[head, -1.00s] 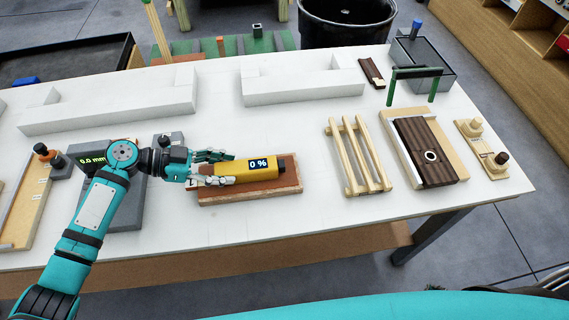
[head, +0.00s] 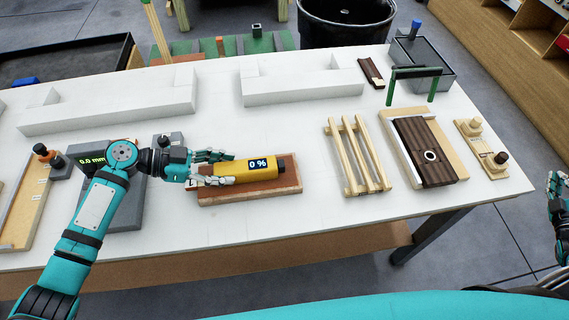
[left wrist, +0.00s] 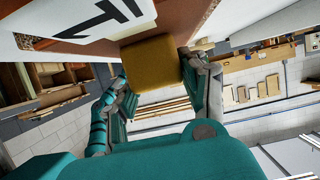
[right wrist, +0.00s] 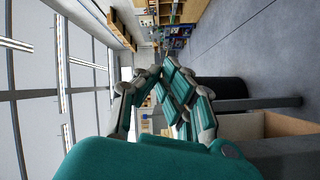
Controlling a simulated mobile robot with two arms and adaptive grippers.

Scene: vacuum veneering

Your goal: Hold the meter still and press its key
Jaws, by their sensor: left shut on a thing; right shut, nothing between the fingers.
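The yellow meter (head: 240,173) lies on a reddish-brown wooden board (head: 285,187) on the white table. Its dark display reads "0 %". My left gripper (head: 212,169) is shut on the meter's left end, with a finger on each side of it. In the left wrist view the meter (left wrist: 154,62) shows as a yellow block between the fingers. My right gripper (head: 557,190) is at the right edge of the head view, off the table; in the right wrist view its fingers (right wrist: 165,85) are together and empty. I cannot make out the key.
A slatted wooden rack (head: 357,158) stands right of the board, then a dark veneered panel (head: 425,155). White blocks (head: 300,86) lie behind. A grey device (head: 125,205) reading "0.0 mm" sits under my left arm. The table front right of the board is clear.

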